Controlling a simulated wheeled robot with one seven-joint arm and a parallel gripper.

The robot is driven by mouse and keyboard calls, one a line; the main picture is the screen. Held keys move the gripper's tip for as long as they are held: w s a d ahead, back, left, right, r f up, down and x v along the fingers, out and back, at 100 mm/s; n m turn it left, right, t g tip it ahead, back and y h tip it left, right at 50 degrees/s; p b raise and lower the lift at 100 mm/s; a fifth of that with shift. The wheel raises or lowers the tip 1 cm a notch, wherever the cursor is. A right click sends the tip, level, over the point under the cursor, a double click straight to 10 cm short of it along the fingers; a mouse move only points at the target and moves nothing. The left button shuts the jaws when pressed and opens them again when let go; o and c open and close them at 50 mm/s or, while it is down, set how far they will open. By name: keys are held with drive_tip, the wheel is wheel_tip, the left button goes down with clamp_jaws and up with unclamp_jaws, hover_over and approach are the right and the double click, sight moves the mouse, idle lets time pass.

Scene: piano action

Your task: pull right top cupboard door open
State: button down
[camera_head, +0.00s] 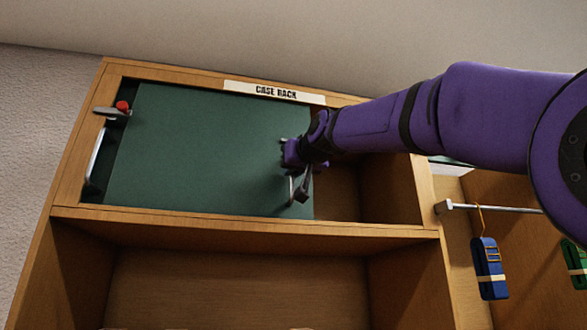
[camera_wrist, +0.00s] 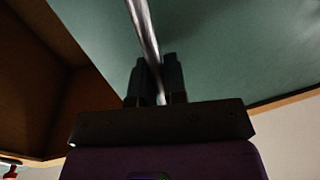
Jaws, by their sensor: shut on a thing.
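The cupboard at the top, labelled "CASE RACK" (camera_head: 261,91), has a dark green door panel (camera_head: 200,150) across its left and middle part. The panel's upright metal bar handle (camera_head: 292,190) is near its right edge. My gripper (camera_head: 297,170) is at this handle, partly hiding it. In the wrist view the two dark fingers (camera_wrist: 155,77) are shut on the silver bar (camera_wrist: 143,25), one on each side. To the right of the panel, the wooden inside of the cupboard (camera_head: 390,188) shows as an open space.
A second metal handle (camera_head: 94,158) and a grey latch with a red knob (camera_head: 122,106) are at the cupboard's left end. An open shelf (camera_head: 240,285) lies below. At right, a metal rail (camera_head: 490,208) carries a blue strap bundle (camera_head: 489,268).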

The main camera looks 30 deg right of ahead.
drive_tip(key=c, duration=1.5)
unclamp_jaws()
drive_tip(key=shift+o, duration=0.2)
drive_tip(key=s, duration=1)
drive_tip(key=shift+s+a, duration=0.2)
drive_tip(key=shift+s, duration=0.15)
